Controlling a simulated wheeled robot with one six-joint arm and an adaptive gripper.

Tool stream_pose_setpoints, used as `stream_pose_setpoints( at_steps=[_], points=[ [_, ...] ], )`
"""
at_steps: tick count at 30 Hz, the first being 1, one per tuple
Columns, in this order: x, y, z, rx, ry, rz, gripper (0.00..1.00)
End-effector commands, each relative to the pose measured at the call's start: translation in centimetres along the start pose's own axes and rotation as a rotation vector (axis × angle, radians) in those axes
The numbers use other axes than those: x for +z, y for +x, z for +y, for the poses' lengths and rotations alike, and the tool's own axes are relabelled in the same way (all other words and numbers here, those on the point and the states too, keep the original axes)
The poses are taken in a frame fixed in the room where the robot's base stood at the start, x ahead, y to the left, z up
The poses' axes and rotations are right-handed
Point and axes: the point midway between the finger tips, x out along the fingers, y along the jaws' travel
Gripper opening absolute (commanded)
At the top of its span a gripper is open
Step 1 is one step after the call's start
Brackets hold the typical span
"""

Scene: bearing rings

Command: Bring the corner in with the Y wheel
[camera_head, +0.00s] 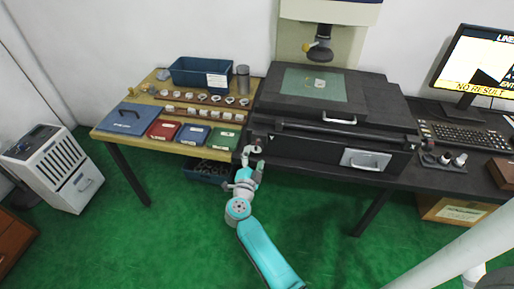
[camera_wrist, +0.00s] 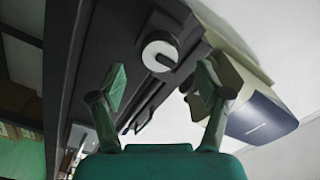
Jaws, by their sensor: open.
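My gripper (camera_wrist: 162,86) is open. Its two green fingers are spread on either side below the knob, with nothing between them and apart from it as far as I can tell. In the head view my gripper (camera_head: 253,152) is at the left front corner of the machine (camera_head: 330,148). A small pale part (camera_head: 319,83) lies on the green glass stage (camera_head: 297,84). The part's corner is too small to make out.
The monitor (camera_head: 488,65) shows "LINE" and "NO RESULT", partly cut off. A wooden table (camera_head: 143,95) on the left holds rings, coloured boxes and a blue bin (camera_head: 190,72). The optics head (camera_head: 319,50) hangs above the stage.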

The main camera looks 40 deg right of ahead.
Motion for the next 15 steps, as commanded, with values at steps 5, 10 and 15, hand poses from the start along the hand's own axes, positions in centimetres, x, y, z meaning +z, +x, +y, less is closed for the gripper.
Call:
stream_pose_setpoints(
  at_steps=[5, 10, 15],
  points=[
    [-0.1, 3.0, 0.0, 0.000, 0.000, 0.001, 0.76],
    [0.0, 4.8, 0.0, 0.000, 0.000, 0.000, 0.76],
    [0.0, 5.4, 0.0, -0.001, 0.000, 0.000, 0.76]
  ],
)
